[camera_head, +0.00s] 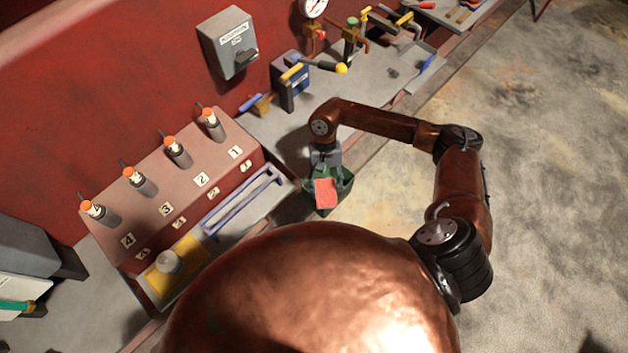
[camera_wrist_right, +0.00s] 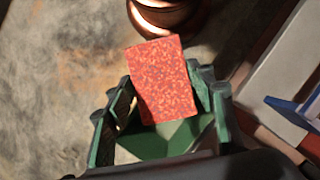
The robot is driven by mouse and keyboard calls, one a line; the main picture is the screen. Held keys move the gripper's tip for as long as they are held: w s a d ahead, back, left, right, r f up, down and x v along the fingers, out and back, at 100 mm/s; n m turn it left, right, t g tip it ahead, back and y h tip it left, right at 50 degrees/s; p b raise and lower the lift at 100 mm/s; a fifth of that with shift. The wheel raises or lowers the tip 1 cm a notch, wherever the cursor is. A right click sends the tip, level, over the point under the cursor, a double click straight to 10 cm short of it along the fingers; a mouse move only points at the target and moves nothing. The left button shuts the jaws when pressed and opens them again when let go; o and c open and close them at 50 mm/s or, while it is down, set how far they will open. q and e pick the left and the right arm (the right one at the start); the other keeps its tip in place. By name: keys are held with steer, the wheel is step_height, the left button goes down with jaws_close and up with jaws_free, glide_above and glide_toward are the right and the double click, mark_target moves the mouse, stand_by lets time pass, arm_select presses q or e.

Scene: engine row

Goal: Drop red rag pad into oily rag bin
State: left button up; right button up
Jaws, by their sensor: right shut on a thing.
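The red rag pad (camera_head: 325,192) is a flat, speckled red block. My right gripper (camera_head: 327,187) is shut on it, and the pad hangs near the front edge of the bench. In the right wrist view, the pad (camera_wrist_right: 162,80) stands out between the green fingers of the right gripper (camera_wrist_right: 162,88), which press on its two sides. The pad looks slightly tilted there. I cannot make out the oily rag bin for certain in either view. My left gripper is not in view.
A sloped stand (camera_head: 190,185) with numbered, orange-topped tools is on the bench at the left. A blue-handled tray (camera_head: 243,203) lies in front of it. A blue vise-like block (camera_head: 290,82) stands farther along. Open concrete floor (camera_head: 540,200) lies at right.

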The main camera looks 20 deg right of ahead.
steer(key=m+t+y+p, duration=0.1)
steer(key=m, duration=0.2)
steer(key=w+d+r+m+y+p, duration=0.1)
steer(key=m+p, duration=0.1)
steer(key=m, duration=0.1)
steer(key=d+m+t+p, duration=0.1)
steer(key=m, duration=0.2)
steer(key=shift+w+r+m+t+y, duration=0.25)
steer(key=shift+r+m+t+y, duration=0.05)
steer(key=shift+r+m+y, duration=0.1)
steer(key=w+d+r+m+t+h+p, duration=0.1)
steer(key=w+d+r+m+t+p, duration=0.35)
steer(key=m, duration=0.95)
step_height(320, 180, down, 6)
steer(key=s+b, duration=0.1)
steer(key=b, duration=0.1)
steer(key=shift+s+a+f+m+t, duration=0.2)
steer(key=shift+a+f+m+t, duration=0.1)
steer(key=shift+t, duration=0.15)
steer(key=o, duration=1.2)
